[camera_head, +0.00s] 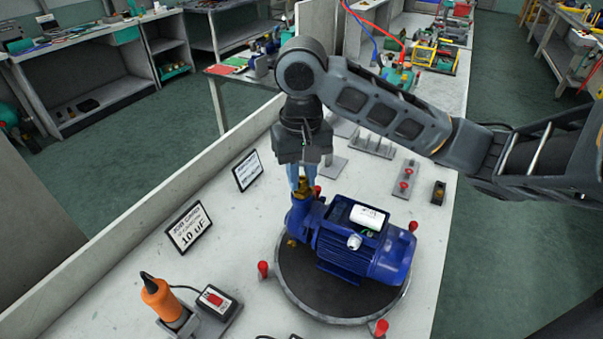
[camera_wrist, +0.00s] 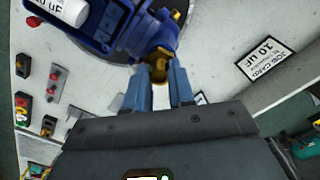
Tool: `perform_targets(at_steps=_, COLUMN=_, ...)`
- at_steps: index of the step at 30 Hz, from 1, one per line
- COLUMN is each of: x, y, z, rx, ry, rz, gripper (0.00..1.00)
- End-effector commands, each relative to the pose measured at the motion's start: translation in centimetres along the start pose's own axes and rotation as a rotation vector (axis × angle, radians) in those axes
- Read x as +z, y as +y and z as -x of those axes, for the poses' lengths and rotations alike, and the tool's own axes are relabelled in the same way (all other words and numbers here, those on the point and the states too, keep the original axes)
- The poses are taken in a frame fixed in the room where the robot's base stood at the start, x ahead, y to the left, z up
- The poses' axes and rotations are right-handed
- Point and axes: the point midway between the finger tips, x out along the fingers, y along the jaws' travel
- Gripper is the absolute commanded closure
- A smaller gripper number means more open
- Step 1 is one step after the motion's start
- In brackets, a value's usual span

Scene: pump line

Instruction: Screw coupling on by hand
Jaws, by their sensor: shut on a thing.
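A blue pump (camera_head: 345,240) with a white capacitor (camera_head: 367,217) on top sits on a round dark turntable (camera_head: 300,291). A brass coupling (camera_head: 303,186) is at the top of the pump's left end. My gripper (camera_head: 299,182) points down over that end, its blue fingers at the coupling. In the wrist view, the fingers of my gripper (camera_wrist: 167,84) are on either side of the brass coupling (camera_wrist: 159,68), shut on it, beside the pump body (camera_wrist: 120,25). The coupling's threads and its exact seating on the pump port are hidden.
Two job cards (camera_head: 189,227) stand left of the pump. An orange-handled tool (camera_head: 160,298) in a stand and a control box with a red switch (camera_head: 216,301) are at the front left. Red knobs (camera_head: 381,328) ring the turntable. Grey fixtures (camera_head: 372,144) stand behind; a low wall edges the bench.

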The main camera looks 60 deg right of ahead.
Motion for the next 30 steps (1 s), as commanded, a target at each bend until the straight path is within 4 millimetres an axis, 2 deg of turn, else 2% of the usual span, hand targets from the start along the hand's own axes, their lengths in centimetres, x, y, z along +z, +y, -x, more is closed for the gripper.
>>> perform_targets(at_steps=7, x=0.02, y=0.02, z=-0.03, rx=0.0, ry=-0.002, rz=-0.231, gripper=1.0)
perform_targets(at_steps=20, x=0.02, y=0.03, z=-0.03, rx=0.001, ry=-0.001, rz=-0.308, gripper=1.0)
perform_targets(at_steps=27, x=0.02, y=0.04, z=-0.05, rx=0.001, ry=-0.001, rz=-0.534, gripper=1.0)
perform_targets(at_steps=30, x=0.02, y=0.04, z=-0.06, rx=0.001, ry=-0.001, rz=-0.58, gripper=1.0)
